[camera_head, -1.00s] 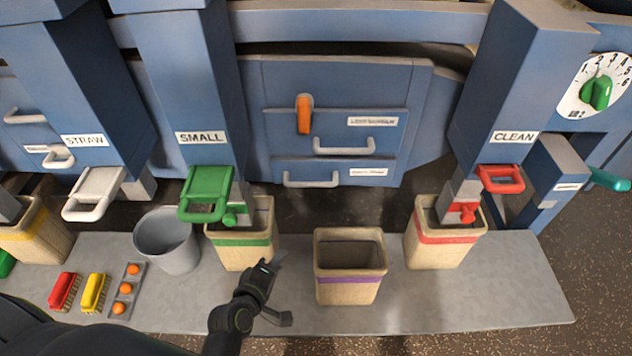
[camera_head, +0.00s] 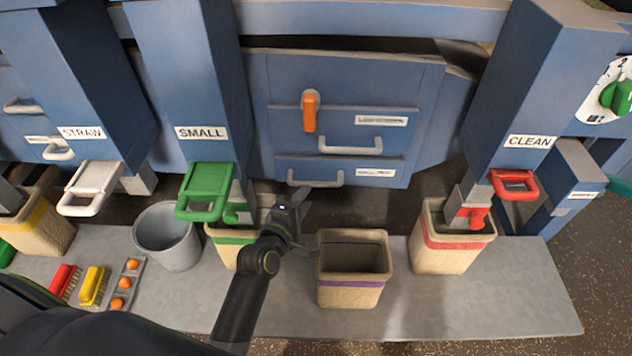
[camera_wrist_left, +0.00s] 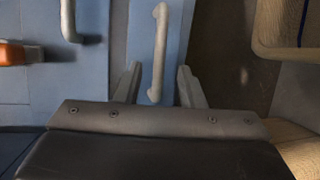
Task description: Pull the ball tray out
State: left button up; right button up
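Two blue drawer fronts sit one above the other in the machine's middle, each with a pale bar handle and a small label too blurred to read. My left gripper (camera_head: 301,218) is in front of and slightly below that handle. In the left wrist view the open fingers (camera_wrist_left: 159,86) stand on either side of the lower handle (camera_wrist_left: 159,45), not shut on it. The upper handle (camera_head: 350,148) is free. Both drawers look closed. My right gripper is not in view.
An orange latch (camera_head: 309,112) hangs above the upper handle. A purple-banded bin (camera_head: 352,292) stands right of my left gripper, a green-banded bin (camera_head: 222,252) left and partly behind my arm. A grey bucket (camera_head: 167,238) and red-banded bin (camera_head: 450,255) stand farther out on the bench.

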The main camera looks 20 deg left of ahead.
aim_at(315, 185)
pick_arm(q)
jog(key=x, duration=0.7)
jog(key=shift+w, duration=0.35)
jog(key=shift+c, duration=0.4)
grip_shut()
